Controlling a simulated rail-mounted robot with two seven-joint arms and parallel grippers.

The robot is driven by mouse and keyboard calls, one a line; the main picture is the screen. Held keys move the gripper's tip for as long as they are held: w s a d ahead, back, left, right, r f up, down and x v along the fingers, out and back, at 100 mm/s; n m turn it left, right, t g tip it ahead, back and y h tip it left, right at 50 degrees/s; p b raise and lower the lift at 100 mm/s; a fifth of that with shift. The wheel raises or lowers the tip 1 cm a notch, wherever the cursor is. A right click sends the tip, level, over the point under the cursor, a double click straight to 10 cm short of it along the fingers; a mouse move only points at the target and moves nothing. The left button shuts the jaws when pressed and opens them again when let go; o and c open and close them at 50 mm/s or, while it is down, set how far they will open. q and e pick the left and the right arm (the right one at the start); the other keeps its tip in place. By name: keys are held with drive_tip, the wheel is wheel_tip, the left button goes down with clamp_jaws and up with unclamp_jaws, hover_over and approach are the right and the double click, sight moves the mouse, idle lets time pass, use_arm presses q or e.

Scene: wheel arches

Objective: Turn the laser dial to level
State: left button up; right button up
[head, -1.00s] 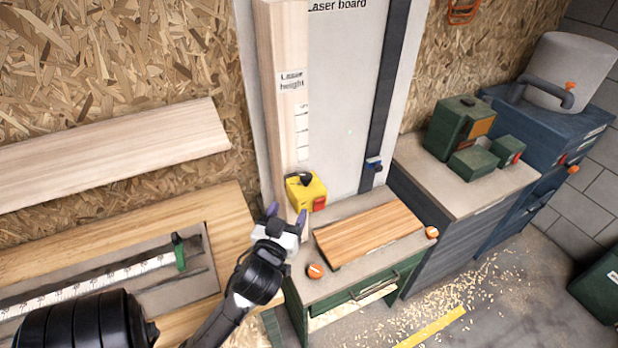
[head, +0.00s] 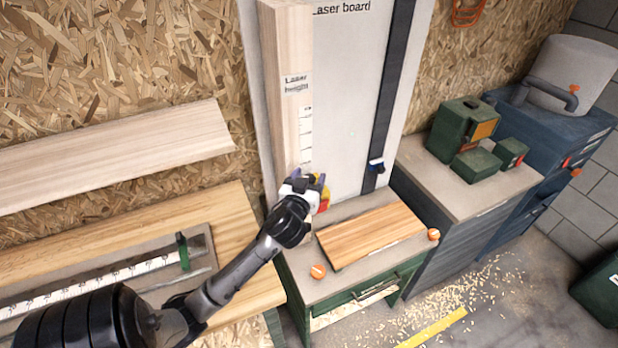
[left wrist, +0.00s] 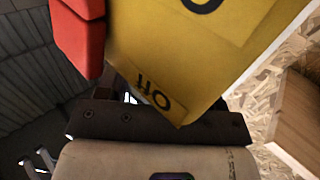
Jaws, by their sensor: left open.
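The yellow laser unit (head: 319,184) stands at the lower end of the wooden post, on the bench against the laser board. Its red part (head: 323,206) shows below my gripper. My left gripper (head: 308,181) is open at the unit and covers most of it, including the black dial on its top, in the head view. In the left wrist view the yellow unit (left wrist: 190,55) fills the top, with dark lettering upside down and the red part (left wrist: 80,38) at left. A dark curve is cut off at the top edge; I cannot tell whether it is the dial. Contact is unclear.
The post (head: 287,95) with its "Laser height" label rises behind the unit. A wooden board (head: 370,235) lies on the green bench between two orange knobs. A blue slider (head: 376,165) sits on the dark rail. Green boxes (head: 462,130) stand at right.

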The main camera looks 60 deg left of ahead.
use_arm(q)
drive_tip(key=shift+c, duration=0.2)
drive_tip(key=shift+c, duration=0.7)
drive_tip(key=c, duration=0.7)
drive_tip(key=shift+a+r+m+t+h+p, duration=0.15)
drive_tip(key=shift+m+t+h+p, duration=0.55)
drive_tip(key=shift+h+p, duration=0.15)
drive_tip(key=shift+c, duration=0.2)
drive_tip(key=m+t+h+p, duration=0.1)
drive_tip(key=m+h+p, duration=0.1)
drive_tip(key=h, duration=0.1)
drive_tip(key=m+t+h+p, duration=0.2)
drive_tip(key=m+h+p, duration=0.1)
drive_tip(key=h, duration=0.1)
drive_tip(key=shift+a+h, duration=0.1)
drive_tip(key=shift+h, duration=0.15)
drive_tip(key=m+h+p, duration=0.1)
drive_tip(key=m+h, duration=0.1)
drive_tip(key=h, duration=0.1)
drive_tip(key=shift+m+h+p, duration=0.35)
drive_tip(key=shift+m+h, duration=1.15)
drive_tip(key=shift+h, duration=0.7)
drive_tip(key=shift+m+g+h, duration=0.3)
drive_tip(key=shift+h, duration=0.2)
drive_tip(key=shift+f, duration=0.2)
